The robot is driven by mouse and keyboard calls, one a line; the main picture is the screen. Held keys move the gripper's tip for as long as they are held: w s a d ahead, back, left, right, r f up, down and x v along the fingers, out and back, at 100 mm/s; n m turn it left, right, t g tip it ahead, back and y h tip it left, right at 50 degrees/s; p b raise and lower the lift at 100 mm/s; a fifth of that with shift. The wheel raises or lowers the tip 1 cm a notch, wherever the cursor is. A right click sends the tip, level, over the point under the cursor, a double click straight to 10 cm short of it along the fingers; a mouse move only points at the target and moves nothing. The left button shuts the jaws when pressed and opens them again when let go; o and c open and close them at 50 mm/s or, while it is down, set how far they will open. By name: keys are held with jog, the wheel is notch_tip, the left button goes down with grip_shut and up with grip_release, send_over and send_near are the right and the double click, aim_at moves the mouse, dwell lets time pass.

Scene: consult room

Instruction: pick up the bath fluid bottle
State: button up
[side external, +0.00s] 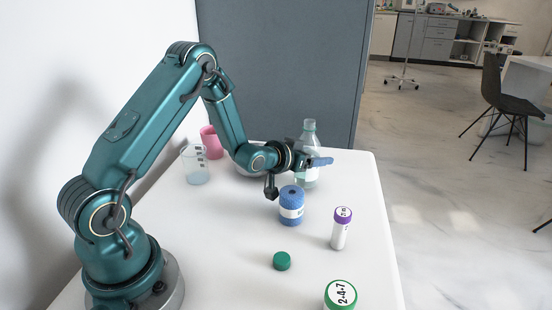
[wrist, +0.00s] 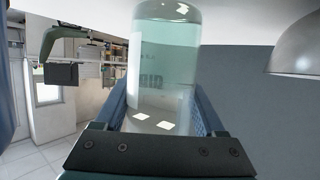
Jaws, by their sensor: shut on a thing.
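I cannot tell whether the bottle's base touches the table.
A blue container (side external: 291,208) stands just in front of the bottle. A purple-capped tube (side external: 341,230), a green cap (side external: 282,261) and a green-lidded container (side external: 341,294) are nearer. A clear beaker (side external: 195,166) and a pink cup (side external: 211,143) stand at the back left.

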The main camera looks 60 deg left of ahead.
jog(key=shift+r, duration=1.4)
jog(key=s+a+r, duration=0.7)
jog(key=a, duration=0.1)
jog(key=shift+s+a, duration=0.3)
jog(key=shift+s, duration=0.1)
jog(key=shift+a, duration=0.1)
dwell(0.9)
